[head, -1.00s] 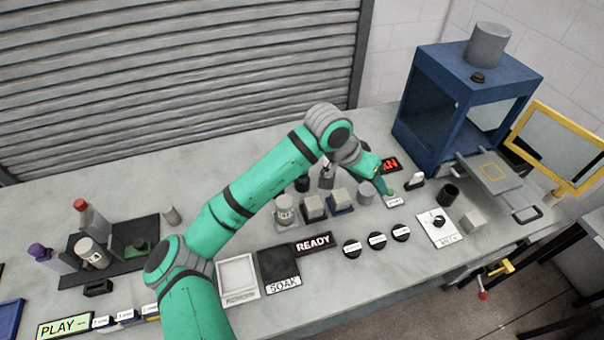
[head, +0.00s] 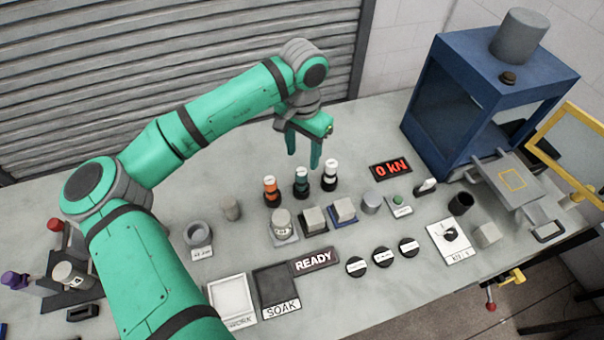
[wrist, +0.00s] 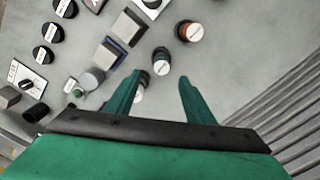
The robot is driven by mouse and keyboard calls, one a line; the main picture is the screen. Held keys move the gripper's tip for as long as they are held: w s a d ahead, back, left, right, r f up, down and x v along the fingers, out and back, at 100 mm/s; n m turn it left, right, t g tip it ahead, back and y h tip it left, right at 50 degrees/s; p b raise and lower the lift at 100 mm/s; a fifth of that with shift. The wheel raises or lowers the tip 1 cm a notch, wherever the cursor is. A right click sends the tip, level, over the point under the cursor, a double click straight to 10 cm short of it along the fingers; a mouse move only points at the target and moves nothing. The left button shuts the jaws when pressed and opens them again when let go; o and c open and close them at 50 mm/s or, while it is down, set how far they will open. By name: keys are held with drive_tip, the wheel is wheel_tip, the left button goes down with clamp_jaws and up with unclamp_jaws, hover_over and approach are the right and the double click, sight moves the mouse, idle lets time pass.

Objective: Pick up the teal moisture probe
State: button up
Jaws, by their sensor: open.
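The teal moisture probe (head: 301,184) stands upright on the bench, the middle one of a row of three, with a white top and dark base. An orange probe (head: 270,190) stands to its left and a black one (head: 330,176) to its right. My gripper (head: 303,158) is open and empty, pointing down above and behind the row. In the wrist view the teal probe (wrist: 161,62) shows just past the gap between my fingertips (wrist: 160,78). The orange probe (wrist: 190,31) is farther off, and my finger partly hides the black one (wrist: 139,95).
A grey cylinder (head: 231,210) stands to the left. A red display reading 0 kN (head: 390,169) and a blue press frame (head: 420,130) stand to the right. The bench behind the probes is clear.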

sight(301, 171)
wheel_tip(301, 171, down, 4)
drive_tip(key=shift+s+r, duration=0.1)
drive_tip(key=shift+r, duration=0.15)
drive_tip(key=shift+a+f, duration=0.15)
drive_tip(key=shift+f, duration=1.3)
drive_tip(key=shift+a+f, duration=0.1)
drive_tip(key=shift+f, duration=1.3)
drive_tip(key=c, duration=1.1)
drive_tip(key=shift+c, duration=0.2)
drive_tip(key=shift+r, duration=0.2)
